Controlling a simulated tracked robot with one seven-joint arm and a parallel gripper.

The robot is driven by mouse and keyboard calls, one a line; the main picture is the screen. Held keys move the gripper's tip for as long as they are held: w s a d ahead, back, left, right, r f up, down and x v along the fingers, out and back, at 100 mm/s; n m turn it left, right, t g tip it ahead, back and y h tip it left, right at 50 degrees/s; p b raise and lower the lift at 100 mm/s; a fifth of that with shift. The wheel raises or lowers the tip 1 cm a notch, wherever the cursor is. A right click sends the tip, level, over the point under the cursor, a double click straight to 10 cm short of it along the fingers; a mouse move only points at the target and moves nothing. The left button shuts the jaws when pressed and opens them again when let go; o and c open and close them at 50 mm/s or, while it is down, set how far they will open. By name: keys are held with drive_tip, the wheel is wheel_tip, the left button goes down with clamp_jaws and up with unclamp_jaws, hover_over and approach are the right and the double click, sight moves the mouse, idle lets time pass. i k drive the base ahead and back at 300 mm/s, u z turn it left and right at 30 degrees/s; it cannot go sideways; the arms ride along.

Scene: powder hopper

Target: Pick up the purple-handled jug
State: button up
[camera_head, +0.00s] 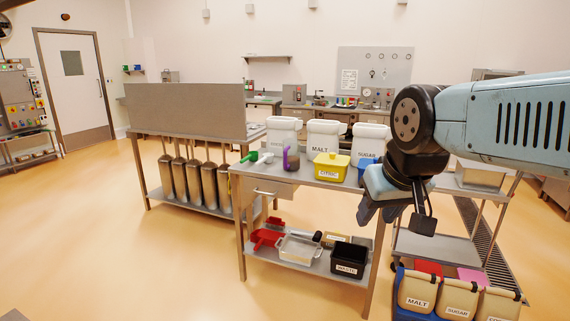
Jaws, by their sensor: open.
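The jug with a purple handle (291,159) stands upright on the metal worktable (262,183), between a green scoop (250,156) on its left and a yellow box labelled CITRIC (330,166) on its right. Its body looks dark and see-through. My gripper (378,213) is open and empty, pointing down in front of the right end of the table. It is well to the right of the jug and apart from it. My gripper and wrist hide part of the table's right end.
White containers (322,133) labelled MALT and SUGAR line the table's back. A blue box (366,164) is near my gripper. The lower shelf holds a red item (267,236), a clear tray (299,247) and a black WASTE bin (350,257). Open floor lies in front.

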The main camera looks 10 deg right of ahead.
sight(291, 147)
drive_tip(key=z, duration=0.15)
drive_tip(key=k, duration=0.2)
drive_tip(key=u, duration=0.8)
drive_tip(key=i, duration=2.15)
drive_tip(key=z, duration=0.9)
drive_tip(key=k, duration=0.35)
drive_tip(key=z, duration=0.35)
drive_tip(key=i, duration=0.4)
drive_tip(key=u, duration=0.2)
